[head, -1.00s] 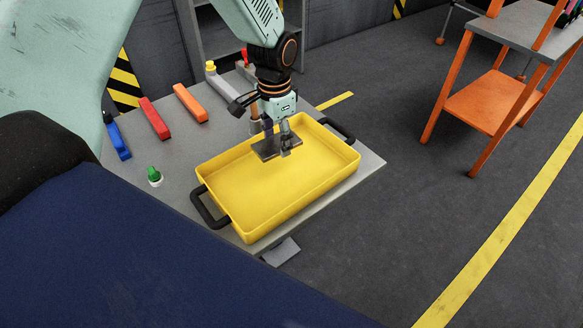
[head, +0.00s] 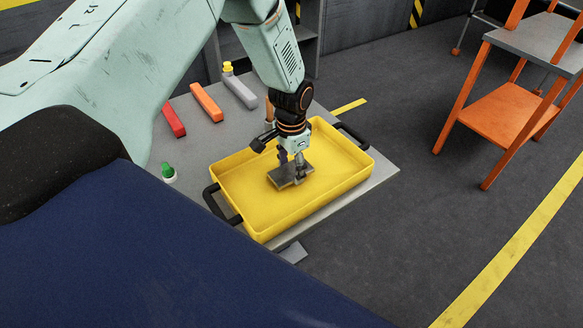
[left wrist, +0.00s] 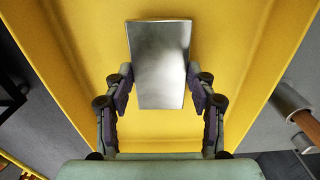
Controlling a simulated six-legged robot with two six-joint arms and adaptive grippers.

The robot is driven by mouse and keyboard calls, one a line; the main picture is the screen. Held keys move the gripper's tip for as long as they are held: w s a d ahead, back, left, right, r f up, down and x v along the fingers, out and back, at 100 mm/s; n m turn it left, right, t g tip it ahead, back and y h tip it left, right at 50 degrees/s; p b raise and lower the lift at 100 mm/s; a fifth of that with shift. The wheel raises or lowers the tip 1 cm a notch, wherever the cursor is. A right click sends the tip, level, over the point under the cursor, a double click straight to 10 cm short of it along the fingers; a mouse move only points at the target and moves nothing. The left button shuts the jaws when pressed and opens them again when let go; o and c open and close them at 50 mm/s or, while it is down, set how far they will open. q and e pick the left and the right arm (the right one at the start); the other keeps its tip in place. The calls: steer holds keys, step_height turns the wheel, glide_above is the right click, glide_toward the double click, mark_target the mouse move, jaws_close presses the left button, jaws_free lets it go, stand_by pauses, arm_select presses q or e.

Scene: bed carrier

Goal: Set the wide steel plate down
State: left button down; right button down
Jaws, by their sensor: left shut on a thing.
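The wide steel plate (head: 290,174) is a flat grey rectangle held in my left gripper (head: 297,171). It also shows in the left wrist view (left wrist: 160,65), gripped between the two fingers (left wrist: 161,85). The plate is inside the outline of the yellow tray (head: 335,198), over its left-middle part. I cannot tell whether it touches the tray floor or hangs just above it. My right gripper is not in view.
The tray has black handles (head: 220,203) and stands on a grey table (head: 200,145). An orange shelf cart (head: 505,110) stands at right.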

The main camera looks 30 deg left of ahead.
mark_target(293, 169)
arm_select(q)
steer(key=shift+w+f, duration=0.1)
steer(key=shift+f, duration=0.25)
steer(key=shift+w+d+f, duration=0.1)
steer(key=shift+w+f, duration=0.05)
steer(key=shift+w, duration=0.25)
steer(key=c, duration=0.8)
jaws_free()
steer(key=o, duration=0.4)
steer(key=shift+s, duration=0.4)
steer(key=shift+c, duration=0.2)
steer(key=shift+w, duration=0.3)
steer(key=shift+w+r, duration=0.1)
steer(key=shift+r, duration=0.1)
step_height(293, 169, up, 12)
steer(key=shift+s+p, duration=0.3)
steer(key=shift+p, duration=0.05)
steer(key=shift+f, duration=0.1)
